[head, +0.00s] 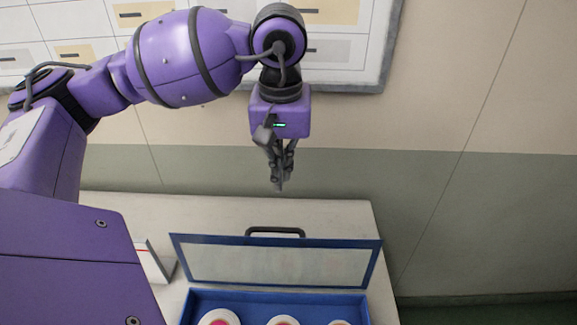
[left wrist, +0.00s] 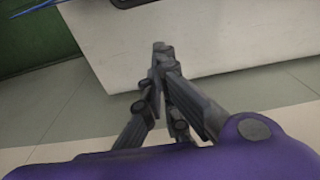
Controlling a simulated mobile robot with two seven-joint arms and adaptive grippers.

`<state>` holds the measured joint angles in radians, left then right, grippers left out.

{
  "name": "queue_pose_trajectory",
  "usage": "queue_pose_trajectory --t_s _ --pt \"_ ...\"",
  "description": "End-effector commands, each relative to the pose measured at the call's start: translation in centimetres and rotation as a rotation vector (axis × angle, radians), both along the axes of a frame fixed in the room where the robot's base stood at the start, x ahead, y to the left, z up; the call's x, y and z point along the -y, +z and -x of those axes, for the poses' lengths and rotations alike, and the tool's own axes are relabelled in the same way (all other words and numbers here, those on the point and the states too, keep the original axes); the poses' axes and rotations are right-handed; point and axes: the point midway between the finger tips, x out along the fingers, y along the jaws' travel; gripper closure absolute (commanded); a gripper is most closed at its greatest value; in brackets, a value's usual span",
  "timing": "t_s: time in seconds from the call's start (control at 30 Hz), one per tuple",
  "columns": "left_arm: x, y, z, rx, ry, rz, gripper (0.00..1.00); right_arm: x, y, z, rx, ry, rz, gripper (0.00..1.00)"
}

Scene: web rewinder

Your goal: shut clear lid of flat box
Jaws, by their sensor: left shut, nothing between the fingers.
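The flat blue box (head: 275,297) sits on the white table at the bottom of the head view, its near part cut off by the frame. Its clear lid (head: 275,262), with a blue frame, stands raised at the back of the box. Round white and pink items lie inside. My left gripper (head: 280,188) points down above and behind the lid, apart from it, with its fingers together and empty. In the left wrist view the gripper (left wrist: 160,50) also shows closed. My right gripper is in neither view.
A dark handle (head: 275,231) shows just behind the lid's upper edge. A small white object (head: 153,262) stands left of the box. The white table (head: 330,215) is bare behind the lid. A framed board (head: 345,50) hangs on the wall behind my arm.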

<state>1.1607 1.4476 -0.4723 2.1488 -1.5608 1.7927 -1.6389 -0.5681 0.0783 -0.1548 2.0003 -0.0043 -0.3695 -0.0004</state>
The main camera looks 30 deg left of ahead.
Motion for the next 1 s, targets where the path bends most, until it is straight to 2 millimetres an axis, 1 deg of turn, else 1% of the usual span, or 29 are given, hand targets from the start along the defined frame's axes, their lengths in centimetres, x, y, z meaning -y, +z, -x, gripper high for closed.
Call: queue_pose_trajectory --t_s 0.03,0.17,0.33,0.37,0.4,0.43,0.6,0.73,1.0 --pt "-0.1 -1.1 0.0 -0.004 0.000 0.000 1.00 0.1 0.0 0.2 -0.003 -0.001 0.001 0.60" --pt "-0.1 -4.0 -0.2 -0.005 0.001 0.002 1.00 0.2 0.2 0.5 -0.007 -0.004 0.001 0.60" --pt "-0.3 -7.5 -0.5 -0.003 0.000 0.002 1.00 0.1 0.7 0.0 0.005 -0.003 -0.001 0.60" --pt "-0.2 -7.6 -0.4 -0.001 -0.002 0.002 1.00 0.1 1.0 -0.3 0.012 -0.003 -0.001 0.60" --pt "0.3 -6.8 0.3 0.004 -0.003 0.002 1.00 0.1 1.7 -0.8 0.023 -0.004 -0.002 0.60" --pt "0.5 -6.6 0.7 0.007 -0.004 0.001 1.00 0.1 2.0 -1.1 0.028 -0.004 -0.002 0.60" --pt "1.4 -6.3 2.2 0.005 0.000 0.001 1.00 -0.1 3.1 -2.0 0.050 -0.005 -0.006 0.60" --pt "1.7 -6.4 2.7 0.002 -0.001 0.001 1.00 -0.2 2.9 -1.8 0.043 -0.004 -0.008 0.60" --pt "1.7 -6.5 2.7 0.000 0.001 0.001 1.00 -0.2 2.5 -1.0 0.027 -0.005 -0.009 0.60"
